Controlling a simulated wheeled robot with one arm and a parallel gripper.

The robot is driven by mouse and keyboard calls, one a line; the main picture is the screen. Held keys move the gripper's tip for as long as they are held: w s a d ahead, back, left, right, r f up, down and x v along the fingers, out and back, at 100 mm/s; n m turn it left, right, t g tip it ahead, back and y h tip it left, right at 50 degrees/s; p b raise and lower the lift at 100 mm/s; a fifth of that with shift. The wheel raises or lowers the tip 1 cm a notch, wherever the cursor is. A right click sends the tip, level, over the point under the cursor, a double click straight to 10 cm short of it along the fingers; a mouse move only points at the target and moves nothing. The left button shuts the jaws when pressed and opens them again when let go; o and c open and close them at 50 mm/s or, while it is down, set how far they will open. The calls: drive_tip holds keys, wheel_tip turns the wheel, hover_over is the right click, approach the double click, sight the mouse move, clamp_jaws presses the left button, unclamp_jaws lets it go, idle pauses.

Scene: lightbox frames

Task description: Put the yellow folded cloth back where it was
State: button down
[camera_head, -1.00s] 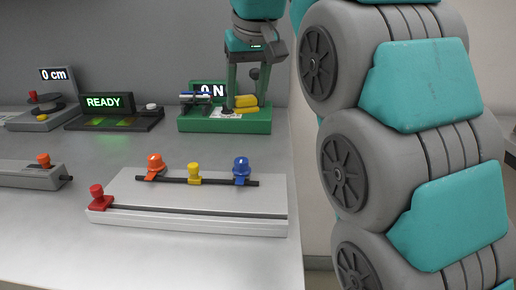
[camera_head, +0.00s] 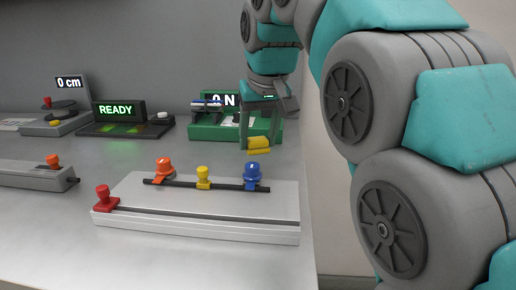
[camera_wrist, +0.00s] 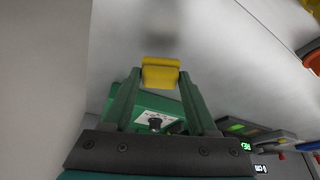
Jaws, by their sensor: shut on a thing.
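The yellow folded cloth (camera_head: 258,145) is a small yellow roll-like bundle. It also shows in the wrist view (camera_wrist: 160,72), at the tips of my gripper's two green fingers. My gripper (camera_head: 260,142) is shut on the cloth and holds it over the right part of the table, in front of the green device (camera_head: 207,132). The green device has a "0 N" display and a white label on its base. The wrist view shows the green base (camera_wrist: 150,108) between my fingers. The cloth's height above the table is hard to tell.
A grey rail block with an orange knob (camera_head: 164,166), a yellow knob (camera_head: 203,176), a blue knob (camera_head: 252,174) and a red knob (camera_head: 105,197) stands in front. A READY panel (camera_head: 120,115) and a "0 cm" device (camera_head: 60,115) stand left. The table's right edge is close.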

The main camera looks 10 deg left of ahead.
drive_tip(key=shift+f, duration=1.3)
drive_tip(key=shift+f, duration=0.15)
drive_tip(key=shift+c, duration=1)
unclamp_jaws()
drive_tip(key=p+v, duration=0.3)
drive_tip(key=v, duration=0.9)
drive_tip(key=shift+r, duration=0.2)
